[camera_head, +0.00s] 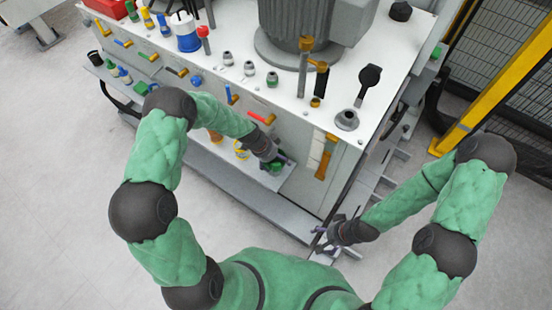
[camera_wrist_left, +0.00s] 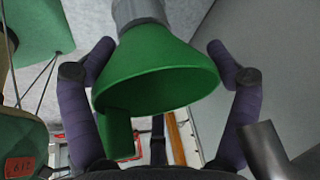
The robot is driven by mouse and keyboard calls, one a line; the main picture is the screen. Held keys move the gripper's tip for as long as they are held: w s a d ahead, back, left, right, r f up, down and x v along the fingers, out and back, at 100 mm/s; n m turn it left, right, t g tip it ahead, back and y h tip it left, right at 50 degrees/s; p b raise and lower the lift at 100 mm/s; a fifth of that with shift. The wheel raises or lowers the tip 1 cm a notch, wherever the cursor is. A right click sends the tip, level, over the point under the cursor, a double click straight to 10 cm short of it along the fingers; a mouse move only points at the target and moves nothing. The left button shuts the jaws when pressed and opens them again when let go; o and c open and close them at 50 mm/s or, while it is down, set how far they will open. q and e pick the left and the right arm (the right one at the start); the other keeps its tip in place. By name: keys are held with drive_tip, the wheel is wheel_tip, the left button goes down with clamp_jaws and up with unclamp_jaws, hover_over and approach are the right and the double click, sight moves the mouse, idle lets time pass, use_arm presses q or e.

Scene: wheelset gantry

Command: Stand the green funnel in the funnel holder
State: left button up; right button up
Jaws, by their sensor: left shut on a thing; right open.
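The green funnel (camera_wrist_left: 155,75) is between the two dark fingers of my left gripper (camera_wrist_left: 158,85) in the left wrist view, its wide mouth toward the camera. A grey cylindrical part (camera_wrist_left: 135,12) is at its narrow end; I cannot tell whether it belongs to the funnel. In the head view my left gripper (camera_head: 282,160) is shut on the funnel (camera_head: 274,168), low against the machine's front, over the lower shelf. The funnel is mostly hidden there. I cannot make out the funnel holder with certainty. My right gripper (camera_head: 322,238) is open and empty near the machine's front right corner.
The white machine top (camera_head: 300,105) carries a large grey motor (camera_head: 300,30), several fittings and a blue-and-white container (camera_head: 185,35). Valves with coloured handles line its front above the lower shelf (camera_head: 215,165). A yellow post and mesh fence (camera_head: 500,75) stand at right.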

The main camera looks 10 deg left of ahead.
use_arm(q)
drive_tip(key=o, duration=0.9)
